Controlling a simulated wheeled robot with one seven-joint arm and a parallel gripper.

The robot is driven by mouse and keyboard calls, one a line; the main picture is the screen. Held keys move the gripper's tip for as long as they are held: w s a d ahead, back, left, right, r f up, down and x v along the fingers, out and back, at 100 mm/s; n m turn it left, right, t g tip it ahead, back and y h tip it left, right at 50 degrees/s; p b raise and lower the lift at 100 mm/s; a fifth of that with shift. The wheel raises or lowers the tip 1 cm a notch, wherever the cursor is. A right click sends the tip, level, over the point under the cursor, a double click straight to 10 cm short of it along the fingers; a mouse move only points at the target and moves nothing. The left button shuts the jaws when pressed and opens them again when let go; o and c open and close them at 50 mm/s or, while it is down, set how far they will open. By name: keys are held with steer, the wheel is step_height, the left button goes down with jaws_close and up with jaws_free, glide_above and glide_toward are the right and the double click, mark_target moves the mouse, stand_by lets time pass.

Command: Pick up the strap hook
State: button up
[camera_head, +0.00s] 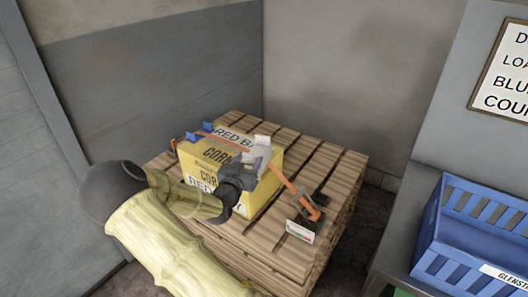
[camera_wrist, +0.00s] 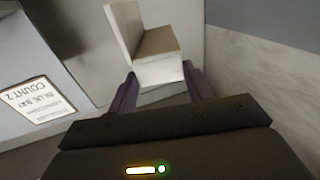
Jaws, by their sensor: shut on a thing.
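My gripper (camera_head: 262,153) is over the top right part of a yellow carton. It is shut on a small pale angled piece (camera_head: 263,141), which sticks up past the fingertips. In the wrist view the piece (camera_wrist: 158,68) sits between the two purple fingers, with white faces and a brown inner side. I cannot tell whether it is the strap hook. An orange strap (camera_head: 290,184) runs over the carton and down to a dark and orange buckle (camera_head: 307,206) at the pallet's right side. My gripper and forearm hide part of the strap and carton.
The yellow carton (camera_head: 207,168) stands on a wooden pallet stack (camera_head: 335,165), with blue corner pieces (camera_head: 207,127) at its back left. A white card (camera_head: 300,232) is at the pallet's front right. A blue crate (camera_head: 450,235) stands at right. Walls close the back and left.

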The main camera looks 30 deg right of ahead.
steer(key=a+f+n+t+y+b, duration=0.1)
steer(key=a+f+n+t+y, duration=0.5)
steer(key=a+f, duration=0.75)
steer(key=a+f+n+y+b, duration=0.1)
steer(key=a+f+y+b, duration=0.2)
steer(key=a+f+b, duration=0.3)
step_height(320, 180, down, 5)
steer(key=b, duration=0.3)
steer(key=shift+s+a, duration=0.3)
steer(key=shift+s, duration=0.1)
